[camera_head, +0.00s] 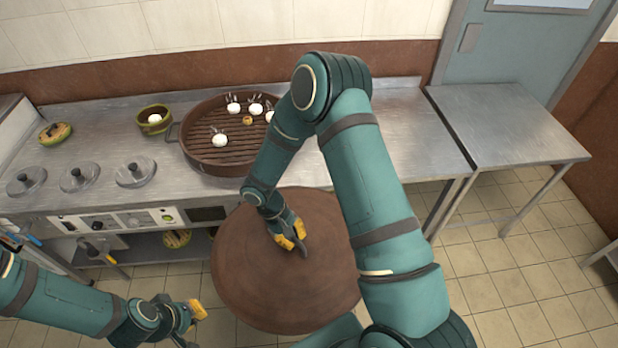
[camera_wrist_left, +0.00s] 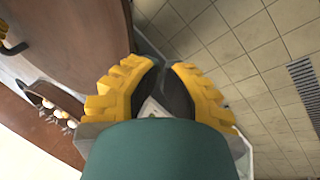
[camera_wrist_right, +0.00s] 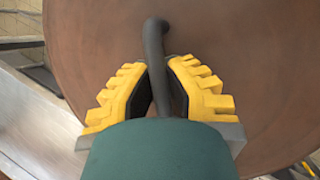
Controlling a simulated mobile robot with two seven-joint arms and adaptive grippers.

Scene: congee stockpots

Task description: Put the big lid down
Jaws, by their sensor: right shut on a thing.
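The big lid (camera_head: 240,270) is a wide brown disc with a dark curved handle (camera_wrist_right: 153,45). It is in front of the counter, and its brown face fills much of the right wrist view (camera_wrist_right: 240,100). My right gripper (camera_head: 296,240) is shut on the handle and holds the lid. The lid also shows at the upper left of the left wrist view (camera_wrist_left: 75,35). My left gripper (camera_head: 192,325) is empty, low at the left and apart from the lid. Its fingertips meet or nearly meet in the left wrist view (camera_wrist_left: 162,68).
A round brown pot (camera_head: 210,160) with a slatted rack and several white pieces stands open on the steel counter (camera_head: 400,135). A small bowl (camera_head: 153,119) and several small lids (camera_head: 135,172) are left of it. The side table (camera_head: 510,125) at right is bare.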

